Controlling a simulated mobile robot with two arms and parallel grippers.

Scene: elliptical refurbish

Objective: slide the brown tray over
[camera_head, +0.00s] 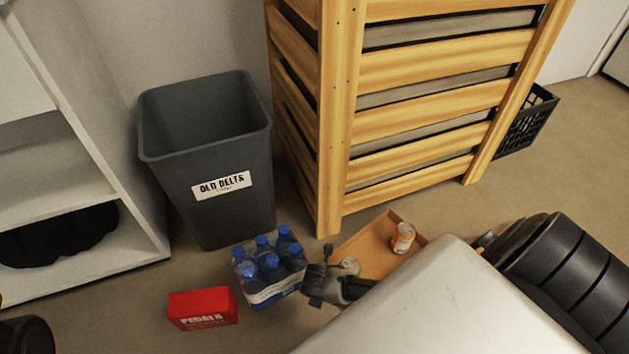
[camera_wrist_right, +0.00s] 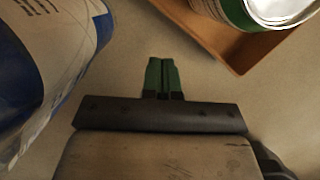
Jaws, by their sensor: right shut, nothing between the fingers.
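The brown tray (camera_head: 362,245) lies on the floor at the foot of the wooden slatted crate in the head view. An orange-and-white can (camera_head: 402,238) stands in it, and a second can (camera_head: 350,266) shows partly behind my right gripper (camera_head: 318,284). My right gripper is at the tray's left side, between it and the bottle pack. In the right wrist view, the gripper's green fingertips (camera_wrist_right: 162,76) are together and empty. The tray's corner (camera_wrist_right: 240,62) is ahead to the right, apart from the fingertips in the picture, with a can (camera_wrist_right: 262,12) above it. My left gripper is out of view.
A shrink-wrapped pack of blue-capped bottles (camera_head: 268,270) stands close left of my right gripper. A red box (camera_head: 202,307) lies farther left. A grey bin (camera_head: 207,150) stands behind them. The wooden crate (camera_head: 430,75) blocks the back. Open floor (camera_head: 575,135) lies right.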

